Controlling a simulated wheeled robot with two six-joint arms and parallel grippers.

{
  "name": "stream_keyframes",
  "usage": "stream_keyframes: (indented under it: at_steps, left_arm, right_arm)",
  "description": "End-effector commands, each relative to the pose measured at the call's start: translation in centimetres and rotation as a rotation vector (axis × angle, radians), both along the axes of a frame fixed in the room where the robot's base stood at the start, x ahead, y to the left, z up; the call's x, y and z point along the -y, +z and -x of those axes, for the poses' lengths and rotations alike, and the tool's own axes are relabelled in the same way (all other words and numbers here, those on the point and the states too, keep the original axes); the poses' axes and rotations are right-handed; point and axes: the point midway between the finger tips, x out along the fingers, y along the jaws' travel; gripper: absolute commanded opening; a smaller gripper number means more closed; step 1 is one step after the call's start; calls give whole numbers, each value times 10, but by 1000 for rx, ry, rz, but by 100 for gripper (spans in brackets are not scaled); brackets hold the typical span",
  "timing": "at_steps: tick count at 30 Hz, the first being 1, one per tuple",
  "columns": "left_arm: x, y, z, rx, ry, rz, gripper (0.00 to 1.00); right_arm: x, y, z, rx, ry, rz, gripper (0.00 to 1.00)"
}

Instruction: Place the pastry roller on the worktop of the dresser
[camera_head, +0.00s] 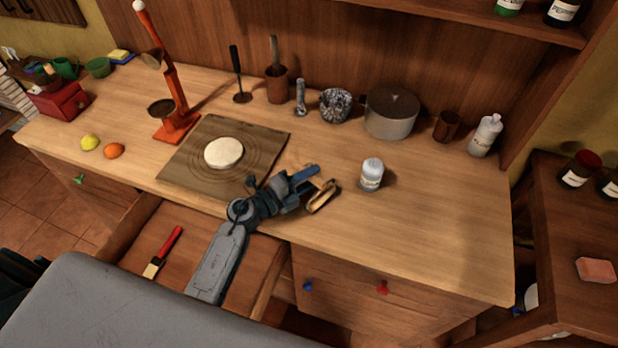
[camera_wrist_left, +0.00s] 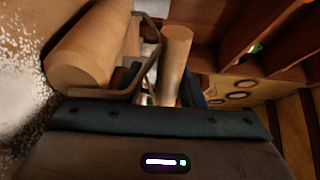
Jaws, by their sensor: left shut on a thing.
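The pastry roller (camera_head: 322,196) is a wooden cylinder on a metal frame. My left gripper (camera_head: 308,179) is shut on it, at the right of the board near the front of the dresser's wooden worktop (camera_head: 430,230). In the left wrist view, the thick roller (camera_wrist_left: 92,50) is at upper left and its wooden handle (camera_wrist_left: 176,55) is between the fingers of my gripper (camera_wrist_left: 165,85). I cannot tell whether the roller touches the worktop. My right gripper is not in view.
A board (camera_head: 190,180) with dough (camera_head: 223,153) lies to the left. A pot (camera_head: 391,114) and utensils stand behind. The front drawer (camera_head: 210,245) is open with a red-handled brush (camera_head: 163,252) inside. The worktop's front right is clear.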

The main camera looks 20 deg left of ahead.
Motion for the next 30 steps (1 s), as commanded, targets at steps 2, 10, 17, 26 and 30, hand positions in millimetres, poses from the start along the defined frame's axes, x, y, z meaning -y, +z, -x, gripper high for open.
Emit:
stream_keyframes:
  at_steps: [2,10,17,26,30]
  left_arm:
    - [-1,-11,2,-14,1,-7,0]
    - [-1,-12,3,-17,1,-8,57]
    - [-1,-5,2,-13,1,-6,57]
    - [-28,-2,38,-13,0,-11,57]
    - [-48,-2,63,-12,-1,-11,57]
  right_arm:
    - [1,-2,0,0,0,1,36]
    - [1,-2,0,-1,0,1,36]
    - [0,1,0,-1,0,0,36]
    - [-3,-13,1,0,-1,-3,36]
    - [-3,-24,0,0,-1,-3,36]
